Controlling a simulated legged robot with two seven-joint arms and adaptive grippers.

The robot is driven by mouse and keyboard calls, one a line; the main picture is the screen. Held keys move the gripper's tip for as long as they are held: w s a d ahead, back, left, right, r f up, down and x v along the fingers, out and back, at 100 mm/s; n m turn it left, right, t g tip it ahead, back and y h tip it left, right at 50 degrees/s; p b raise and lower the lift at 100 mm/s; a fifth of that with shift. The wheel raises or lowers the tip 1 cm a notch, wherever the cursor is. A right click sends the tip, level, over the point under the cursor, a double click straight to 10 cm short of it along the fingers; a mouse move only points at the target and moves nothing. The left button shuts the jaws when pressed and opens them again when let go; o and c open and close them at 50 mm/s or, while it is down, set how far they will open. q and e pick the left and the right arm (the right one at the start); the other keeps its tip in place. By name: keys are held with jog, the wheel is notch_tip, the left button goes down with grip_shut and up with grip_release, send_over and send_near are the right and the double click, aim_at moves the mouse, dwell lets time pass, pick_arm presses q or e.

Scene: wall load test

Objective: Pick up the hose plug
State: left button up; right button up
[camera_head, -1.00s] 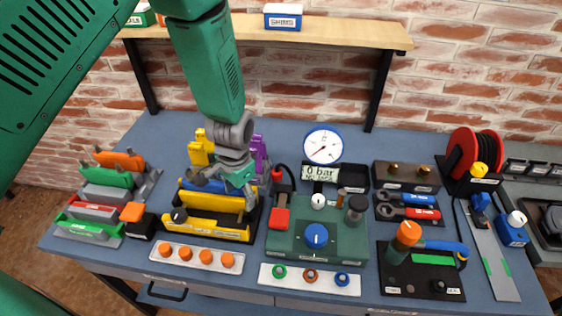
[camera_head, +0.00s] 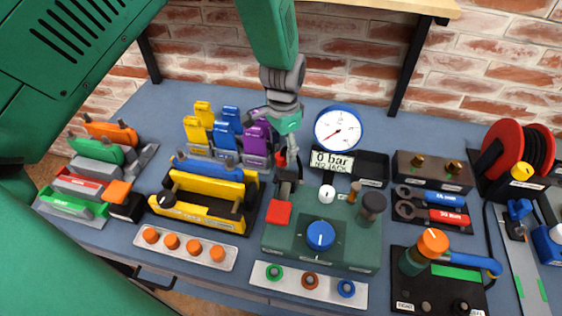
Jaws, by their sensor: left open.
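The hose plug (camera_head: 281,160) shows as a small red piece at the back left of the green test station (camera_head: 340,258), mostly hidden by my left gripper. My left gripper (camera_head: 288,168) comes down from above, fingers pointing down, right at the red plug. It is open; whether the fingers touch the plug cannot be told. A pressure gauge (camera_head: 338,128) and a display (camera_head: 332,161) reading 0 bar stand just to the right. My right gripper is not in view.
Purple clamps (camera_head: 257,140) stand close left of the gripper, and a yellow fixture (camera_head: 205,205) stands left of the station. A red button block (camera_head: 279,212) and a blue knob (camera_head: 320,235) sit in front. A shelf (camera_head: 400,6) overhangs the back.

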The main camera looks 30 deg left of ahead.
aim_at(282, 162)
pick_arm(q)
jog(key=shift+s+d+f, duration=0.1)
jog(key=shift+s+f, duration=0.2)
jog(key=shift+f, duration=0.25)
jog(key=f, duration=0.3)
jog(key=shift+s+d+f+p, duration=0.15)
jog(key=shift+d+f+p, duration=0.1)
jog(key=shift+p, duration=0.1)
jog(key=shift+a+f, duration=0.15)
jog(key=shift+f, duration=0.25)
jog(key=shift+a, duration=0.2)
jog(key=shift+c, duration=0.8)
grip_shut()
